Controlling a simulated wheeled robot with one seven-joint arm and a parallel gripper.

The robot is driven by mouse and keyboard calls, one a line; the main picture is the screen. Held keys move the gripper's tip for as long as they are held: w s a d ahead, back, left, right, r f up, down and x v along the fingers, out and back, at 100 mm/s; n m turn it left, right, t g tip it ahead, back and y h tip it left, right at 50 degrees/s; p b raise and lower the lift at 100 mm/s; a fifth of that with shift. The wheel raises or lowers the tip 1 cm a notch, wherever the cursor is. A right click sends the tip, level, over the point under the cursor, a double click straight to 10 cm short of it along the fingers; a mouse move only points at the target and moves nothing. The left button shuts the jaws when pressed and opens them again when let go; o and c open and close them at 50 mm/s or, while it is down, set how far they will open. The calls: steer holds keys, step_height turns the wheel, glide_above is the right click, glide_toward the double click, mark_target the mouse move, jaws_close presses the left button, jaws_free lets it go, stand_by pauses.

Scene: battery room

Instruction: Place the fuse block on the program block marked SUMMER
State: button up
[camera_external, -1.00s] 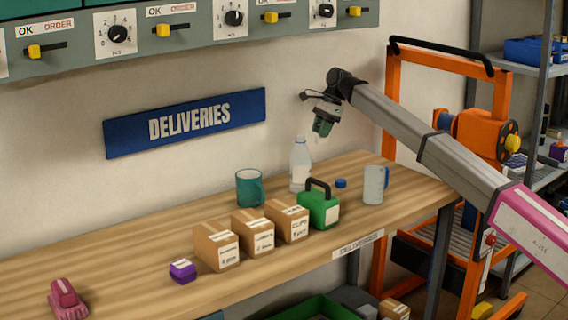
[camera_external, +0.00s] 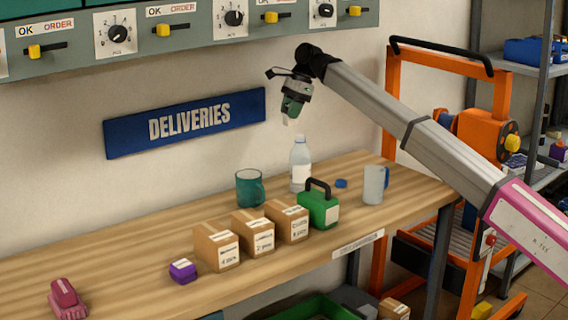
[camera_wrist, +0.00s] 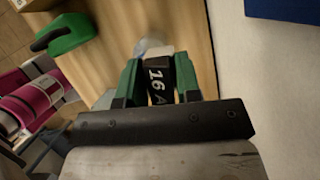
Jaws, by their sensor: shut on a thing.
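My gripper (camera_external: 293,106) is raised above the back of the bench, near the wall. In the wrist view its green fingers (camera_wrist: 160,82) are shut on the fuse block (camera_wrist: 158,88), a dark piece with white "16 A" lettering and a pale end. In the external view only a small pale tip of it (camera_external: 287,121) shows below the fingers. I see no block with a readable SUMMER mark. A small purple block (camera_external: 183,271) and a dark pink moulded piece (camera_external: 67,300) sit on the bench toward the left.
The wooden bench (camera_external: 130,265) carries three cardboard boxes (camera_external: 253,235), a green case with a handle (camera_external: 318,208), a teal mug (camera_external: 249,188), a clear bottle (camera_external: 300,165), a blue cap (camera_external: 341,183) and a grey mug (camera_external: 374,185). The bench's left half has free room.

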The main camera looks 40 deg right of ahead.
steer(key=s+a, duration=0.3)
steer(key=a, duration=0.7)
steer(key=s+a, duration=0.4)
steer(key=a, duration=0.5)
steer(key=s+a+n, duration=0.1)
steer(key=s+a, duration=1.4)
steer(key=a, duration=0.4)
steer(key=s+a+n, duration=0.1)
steer(key=s+a, duration=1.3)
steer(key=a, duration=0.4)
glide_toward(174, 266)
steer(key=shift+w+a+g, duration=0.25)
steer(key=shift+a+g, duration=0.05)
steer(key=shift+a, duration=0.55)
steer(key=shift+f, duration=2.05)
steer(key=shift+f, duration=0.15)
